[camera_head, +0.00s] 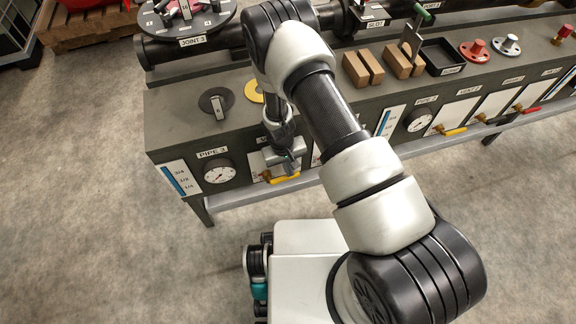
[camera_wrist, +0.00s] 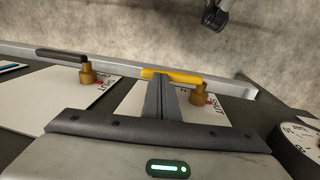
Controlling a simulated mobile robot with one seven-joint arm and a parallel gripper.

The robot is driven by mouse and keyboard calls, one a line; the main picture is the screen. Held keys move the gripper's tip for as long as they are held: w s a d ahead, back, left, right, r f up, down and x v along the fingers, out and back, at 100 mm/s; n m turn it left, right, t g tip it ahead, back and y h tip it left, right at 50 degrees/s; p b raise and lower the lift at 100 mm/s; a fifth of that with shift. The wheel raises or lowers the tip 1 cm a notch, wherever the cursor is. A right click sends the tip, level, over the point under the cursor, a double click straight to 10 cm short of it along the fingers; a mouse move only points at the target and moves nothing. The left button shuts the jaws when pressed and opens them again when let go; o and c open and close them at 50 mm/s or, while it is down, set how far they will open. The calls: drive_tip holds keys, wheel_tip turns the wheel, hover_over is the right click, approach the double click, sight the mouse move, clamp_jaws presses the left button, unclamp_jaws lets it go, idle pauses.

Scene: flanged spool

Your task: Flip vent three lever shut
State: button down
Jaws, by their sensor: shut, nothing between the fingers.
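My gripper (camera_head: 284,163) is at the bench front beside the PIPE 3 gauge (camera_head: 219,172). A yellow-handled lever (camera_head: 286,178) there lies roughly sideways; the vent label above it is mostly hidden by my arm. My shut, empty fingers (camera_wrist: 163,80) overlap the lever's middle in that view. I cannot tell whether they touch it.
A dark-handled lever (camera_wrist: 62,56) on another brass valve (camera_wrist: 88,74) sits to the left in the wrist view. A grey rail (camera_head: 345,172) runs along the bench front below the valves. More levers, including a yellow one (camera_head: 453,132), lie farther right.

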idle(0.3)
drive_tip(key=shift+w+d+f+b, duration=0.1)
drive_tip(key=shift+d+f+b, duration=0.05)
drive_tip(key=shift+f+b, duration=0.45)
drive_tip(key=shift+d+f+b, duration=0.15)
drive_tip(key=shift+f+b, duration=0.3)
drive_tip(key=shift+b, duration=0.2)
drive_tip(key=shift+d, duration=0.3)
drive_tip(key=shift+r, duration=0.3)
wheel_tip(320, 180, up, 14)
drive_tip(key=a+p, duration=0.1)
drive_tip(key=p, duration=0.3)
drive_tip(key=shift+r+p, duration=0.25)
drive_tip(key=shift+p, duration=0.1)
